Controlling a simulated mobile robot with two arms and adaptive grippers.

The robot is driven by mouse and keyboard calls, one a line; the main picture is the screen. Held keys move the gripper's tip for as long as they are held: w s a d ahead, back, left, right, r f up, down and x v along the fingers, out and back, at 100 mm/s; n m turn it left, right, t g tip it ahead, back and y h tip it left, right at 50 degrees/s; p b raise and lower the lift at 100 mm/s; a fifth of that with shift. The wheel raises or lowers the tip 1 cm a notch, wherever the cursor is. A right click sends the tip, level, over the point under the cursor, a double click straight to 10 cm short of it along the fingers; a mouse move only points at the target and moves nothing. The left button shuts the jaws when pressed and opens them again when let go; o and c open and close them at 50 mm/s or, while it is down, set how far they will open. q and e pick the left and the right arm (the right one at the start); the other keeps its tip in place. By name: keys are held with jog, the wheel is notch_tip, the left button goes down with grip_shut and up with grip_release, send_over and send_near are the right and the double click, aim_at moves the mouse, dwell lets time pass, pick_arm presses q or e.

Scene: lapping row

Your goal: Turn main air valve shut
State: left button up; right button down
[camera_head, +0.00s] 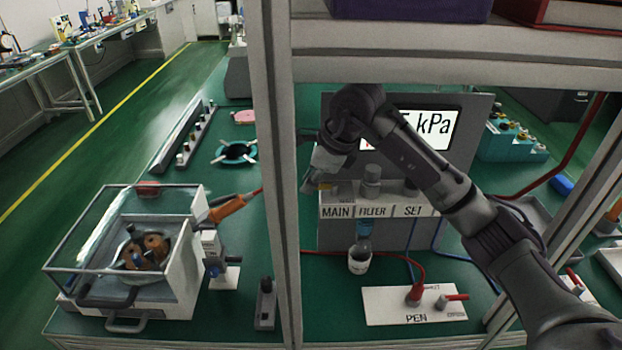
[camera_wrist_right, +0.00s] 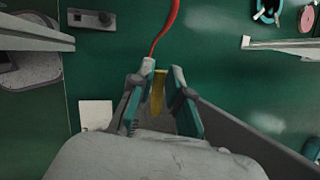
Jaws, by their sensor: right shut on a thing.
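The main air valve shows as a yellow lever (camera_wrist_right: 158,92) in the right wrist view, between the two teal-edged fingers of my right gripper (camera_wrist_right: 161,100). The gripper is shut on this lever. In the head view my right gripper (camera_head: 318,184) is at the MAIN label (camera_head: 337,211), at the left end of the grey air panel (camera_head: 350,236). There the gripper and wrist cover most of the valve, so its angle is hard to read. My left gripper is in neither view.
A pressure display (camera_head: 437,128) reads in kPa, its figures partly hidden by my right arm. An upright frame post (camera_head: 278,180) stands left of the panel, with a shelf above. A red hose (camera_wrist_right: 165,32) runs near the gripper. A PEN plate (camera_head: 385,308) lies in front.

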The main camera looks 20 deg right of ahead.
jog(key=shift+s+d+n+g+y+b, duration=0.35)
jog(key=shift+s+n+g+b, duration=0.45)
jog(key=shift+n, duration=1.2)
jog(key=shift+s+d+n+g+y+b, duration=0.25)
jog(key=shift+s+n+g+b, duration=0.55)
jog(key=shift+n, duration=1.2)
jog(key=shift+s+d+n+g+y+b, duration=0.35)
jog(key=shift+s+n+g+b, duration=0.45)
jog(key=shift+n, duration=1.2)
jog(key=shift+w+a, duration=0.1)
jog(key=shift+w, duration=0.05)
jog(key=c, duration=1.1)
grip_release()
